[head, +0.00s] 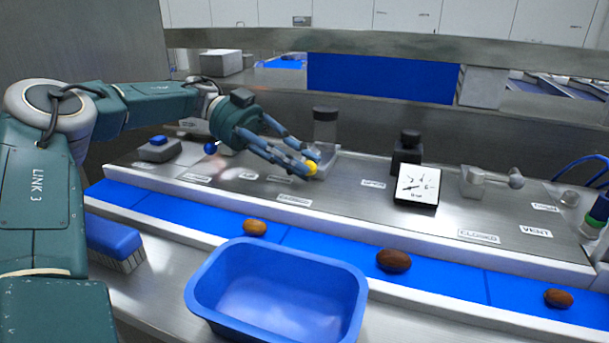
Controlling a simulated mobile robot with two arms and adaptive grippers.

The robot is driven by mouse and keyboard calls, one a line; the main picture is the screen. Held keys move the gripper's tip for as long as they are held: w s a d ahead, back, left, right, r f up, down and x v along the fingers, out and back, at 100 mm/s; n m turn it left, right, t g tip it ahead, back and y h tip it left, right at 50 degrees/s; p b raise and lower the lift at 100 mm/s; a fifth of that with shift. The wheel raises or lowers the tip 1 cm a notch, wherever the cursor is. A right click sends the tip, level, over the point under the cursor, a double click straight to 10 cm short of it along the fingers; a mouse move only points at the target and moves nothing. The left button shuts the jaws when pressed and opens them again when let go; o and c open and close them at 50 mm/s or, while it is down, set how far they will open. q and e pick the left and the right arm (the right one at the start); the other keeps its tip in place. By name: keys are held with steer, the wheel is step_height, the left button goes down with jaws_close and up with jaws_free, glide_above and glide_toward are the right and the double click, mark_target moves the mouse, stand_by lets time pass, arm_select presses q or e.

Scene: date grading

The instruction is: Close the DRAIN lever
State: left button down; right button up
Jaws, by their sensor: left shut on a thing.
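The fingers and arm hide most of the lever's shaft and base. An OPEN label (374,184) lies to its right and a CLOSED label (293,200) lies in front of it. I cannot read a DRAIN label clearly; small labels farther left are too small to read. My right gripper is not in view.
A dial gauge (417,187) stands right of the lever. A grey lever (493,181) is near the VENT label (536,231). A blue knob (210,148) is at left. A blue belt (330,249) carrying several dates, a blue tub (205,291) and a brush (113,241) lie in front.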

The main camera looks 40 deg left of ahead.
arm_select(q)
steer(key=shift+a+f+m+g, duration=0.1)
steer(key=shift+a+m+g, duration=0.25)
steer(key=shift+m+g, duration=0.6)
steer(key=shift+g, duration=0.35)
steer(key=shift+a, duration=0.1)
steer(key=c, duration=1.8)
jaws_free()
